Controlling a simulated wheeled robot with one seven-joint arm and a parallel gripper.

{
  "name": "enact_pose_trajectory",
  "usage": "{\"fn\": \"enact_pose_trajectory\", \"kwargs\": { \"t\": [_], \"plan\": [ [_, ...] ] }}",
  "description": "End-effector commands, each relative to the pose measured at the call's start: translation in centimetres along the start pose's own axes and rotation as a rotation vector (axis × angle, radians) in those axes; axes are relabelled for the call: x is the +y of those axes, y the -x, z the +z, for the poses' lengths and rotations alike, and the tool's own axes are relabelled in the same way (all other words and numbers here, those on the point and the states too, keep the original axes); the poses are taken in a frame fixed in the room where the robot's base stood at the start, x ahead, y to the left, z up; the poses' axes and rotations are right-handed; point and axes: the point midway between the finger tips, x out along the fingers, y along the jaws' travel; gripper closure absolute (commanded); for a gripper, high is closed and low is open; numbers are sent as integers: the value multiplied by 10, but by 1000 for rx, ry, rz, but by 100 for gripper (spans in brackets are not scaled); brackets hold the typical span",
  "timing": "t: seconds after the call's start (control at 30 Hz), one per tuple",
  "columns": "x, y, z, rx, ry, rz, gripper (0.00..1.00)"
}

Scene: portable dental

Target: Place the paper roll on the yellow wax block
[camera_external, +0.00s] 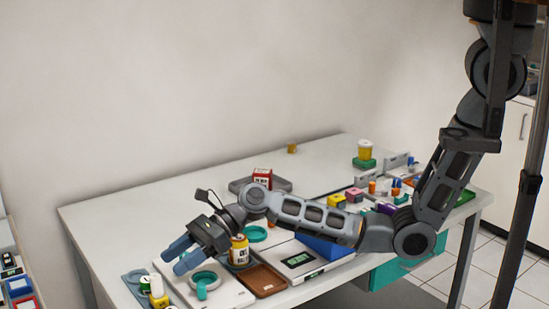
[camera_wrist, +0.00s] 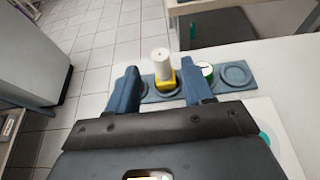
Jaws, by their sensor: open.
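The paper roll (camera_external: 156,285) is a white upright cylinder near the table's front left corner. The yellow wax block (camera_external: 159,301) is directly beneath it. In the wrist view the roll (camera_wrist: 161,63) stands upright on the yellow block (camera_wrist: 166,85), which sits on a blue-grey tray with round recesses. My gripper (camera_external: 171,262) is open and empty, above and behind the roll in the outside view. In the wrist view its two blue fingers (camera_wrist: 160,70) appear on either side of the roll, with gaps. The block's lower part is partly hidden.
The blue-grey tray (camera_wrist: 235,75) also holds a green-and-white round container (camera_wrist: 206,71). The table's back left is clear.

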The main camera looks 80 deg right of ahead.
Motion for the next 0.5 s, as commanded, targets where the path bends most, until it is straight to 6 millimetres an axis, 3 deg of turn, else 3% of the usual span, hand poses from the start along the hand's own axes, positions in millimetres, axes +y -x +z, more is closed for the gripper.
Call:
{"fn": "enact_pose_trajectory", "kwargs": {
  "t": [0.2, 0.5],
  "plan": [
    [0, 44, 0, 0, -1, -3, 49],
    [0, 71, 0, 0, -1, 0, 49]
  ]
}}
